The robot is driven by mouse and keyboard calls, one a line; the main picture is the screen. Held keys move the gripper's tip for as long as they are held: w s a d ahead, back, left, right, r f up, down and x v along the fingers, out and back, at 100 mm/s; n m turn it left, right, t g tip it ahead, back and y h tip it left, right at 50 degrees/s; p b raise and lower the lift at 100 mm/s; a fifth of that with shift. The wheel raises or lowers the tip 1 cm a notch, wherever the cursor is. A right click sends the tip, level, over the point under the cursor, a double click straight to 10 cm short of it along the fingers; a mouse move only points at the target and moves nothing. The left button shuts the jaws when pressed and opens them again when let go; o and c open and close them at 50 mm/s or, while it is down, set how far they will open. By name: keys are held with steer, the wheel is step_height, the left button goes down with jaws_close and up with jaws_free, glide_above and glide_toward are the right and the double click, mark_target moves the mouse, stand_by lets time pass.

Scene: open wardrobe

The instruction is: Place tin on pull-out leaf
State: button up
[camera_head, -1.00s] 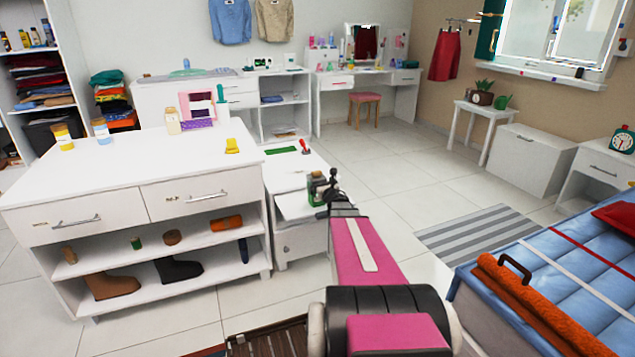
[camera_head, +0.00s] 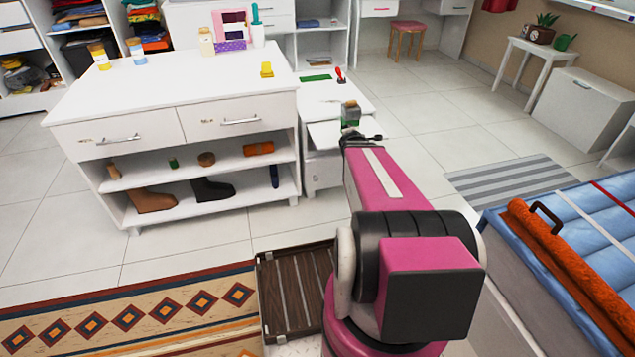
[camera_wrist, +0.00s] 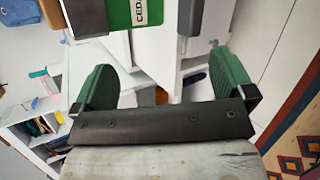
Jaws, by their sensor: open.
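The green tin (camera_head: 350,114) with a pale label stands upright at the white pull-out leaf (camera_head: 322,138) of the small cabinet. I cannot tell exactly where its base rests. In the wrist view the tin (camera_wrist: 120,14) shows at the top edge, partly cut off, with lettering on its label. My gripper (camera_wrist: 165,78) is open, its two green fingers wide apart with nothing held between them. The tin is beyond the fingertips. In the head view my gripper (camera_head: 362,138) is just in front of the tin, and my arm hides part of the leaf.
A white dresser (camera_head: 190,90) with open shelves stands left of the small cabinet (camera_head: 322,175). A red-handled stamp (camera_head: 340,76) and a green pad (camera_head: 315,78) lie on the cabinet top. The bed (camera_head: 570,235) is at right. Tiled floor is clear behind the cabinet's right side.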

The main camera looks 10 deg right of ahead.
steer(key=s+a+f+m+g+y, duration=0.1)
steer(key=s+a+m+g+y, duration=0.1)
steer(key=s+a+m+g, duration=0.3)
steer(key=s+a+f+m+g+y, duration=0.2)
steer(key=s+a+m+g, duration=0.4)
steer(key=s+a+m, duration=0.7)
steer(key=shift+s+a+f, duration=0.15)
steer(key=shift+a+f, duration=0.05)
steer(key=shift+f, duration=0.1)
